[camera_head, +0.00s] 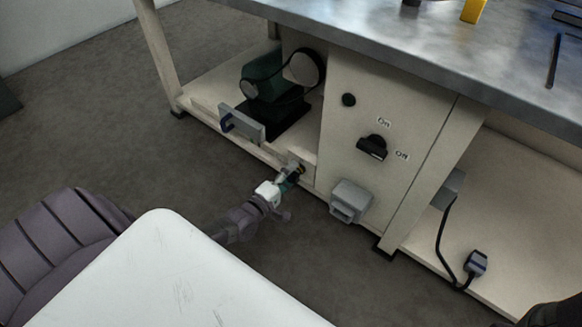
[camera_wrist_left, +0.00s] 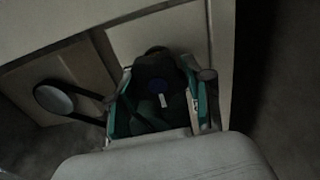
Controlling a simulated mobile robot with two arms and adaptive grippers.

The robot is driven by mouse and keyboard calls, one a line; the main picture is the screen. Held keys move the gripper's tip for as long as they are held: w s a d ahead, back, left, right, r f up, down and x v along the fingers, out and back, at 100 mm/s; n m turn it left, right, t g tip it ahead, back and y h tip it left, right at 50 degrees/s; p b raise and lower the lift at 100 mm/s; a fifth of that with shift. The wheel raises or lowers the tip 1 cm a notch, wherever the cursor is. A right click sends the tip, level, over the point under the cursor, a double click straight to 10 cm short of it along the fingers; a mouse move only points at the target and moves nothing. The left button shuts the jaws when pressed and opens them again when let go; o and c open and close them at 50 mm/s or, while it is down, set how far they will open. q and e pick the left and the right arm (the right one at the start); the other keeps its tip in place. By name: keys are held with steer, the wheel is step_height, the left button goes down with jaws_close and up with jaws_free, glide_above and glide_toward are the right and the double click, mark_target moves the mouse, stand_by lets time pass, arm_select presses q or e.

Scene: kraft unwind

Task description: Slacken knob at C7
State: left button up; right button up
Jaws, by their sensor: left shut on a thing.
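A small knob (camera_head: 298,167) sits low on the workbench's front, at the left edge of the cream panel. The fingers hide part of the knob. No C7 label is readable. My right gripper does not show.
The cream panel has a black rotary switch (camera_head: 372,147) marked On and Off, and a grey socket box (camera_head: 350,201) right of the knob. A green motor (camera_head: 264,79) with a belt stands on the lower shelf. A plug on a cable (camera_head: 475,263) lies right. The metal benchtop (camera_head: 420,40) overhangs above.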

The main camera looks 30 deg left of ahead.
arm_select(q)
steer(key=shift+w+n+b, duration=0.1)
steer(key=shift+n+b, duration=0.4)
steer(key=shift+n, duration=1.7)
steer(key=o, duration=1.2)
steer(key=shift+f, duration=0.15)
steer(key=shift+c, duration=0.2)
steer(key=shift+s, duration=0.3)
steer(key=s+a, duration=0.1)
steer(key=s, duration=1)
steer(key=shift+s, duration=0.2)
